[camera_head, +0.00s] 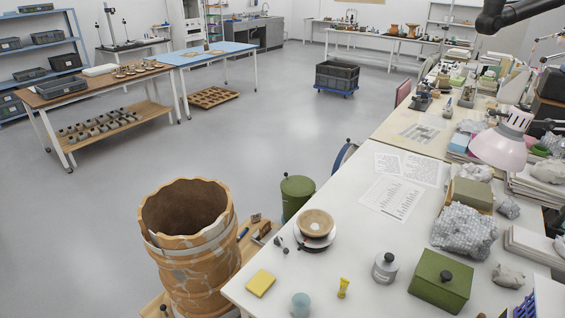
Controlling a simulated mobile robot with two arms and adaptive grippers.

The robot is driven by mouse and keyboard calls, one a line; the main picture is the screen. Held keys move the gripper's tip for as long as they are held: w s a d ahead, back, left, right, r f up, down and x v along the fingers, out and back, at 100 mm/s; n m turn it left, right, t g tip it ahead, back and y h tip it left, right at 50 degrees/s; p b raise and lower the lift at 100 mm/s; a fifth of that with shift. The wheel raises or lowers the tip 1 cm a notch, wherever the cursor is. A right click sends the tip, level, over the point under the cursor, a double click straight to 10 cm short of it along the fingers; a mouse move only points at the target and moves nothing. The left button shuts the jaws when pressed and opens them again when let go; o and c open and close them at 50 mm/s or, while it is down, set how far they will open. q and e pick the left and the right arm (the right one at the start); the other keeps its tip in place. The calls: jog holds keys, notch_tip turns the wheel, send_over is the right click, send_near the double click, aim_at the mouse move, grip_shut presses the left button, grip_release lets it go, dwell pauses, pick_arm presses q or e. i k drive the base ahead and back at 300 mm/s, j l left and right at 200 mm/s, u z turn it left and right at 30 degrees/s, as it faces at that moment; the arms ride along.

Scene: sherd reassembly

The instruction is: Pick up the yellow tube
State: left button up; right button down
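The yellow tube (343,288) stands or lies small and bright on the white table (330,235), near its front edge in the lower middle of the head view. I cannot tell for sure whether it is upright. Nothing touches it. Neither of my grippers shows in this view.
A pale blue jar (300,304) and a yellow pad (260,282) lie left of the tube. A grey-white bottle (385,267) and green box (440,281) stand right of it. A bowl (316,223) is behind. A large mended vessel (190,245) stands left of the table.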

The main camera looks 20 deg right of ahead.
aim_at(344, 287)
jog(key=k+l+z, duration=0.1)
jog(key=z, duration=0.3)
jog(key=l+z, duration=0.45)
jog(key=j, duration=0.1)
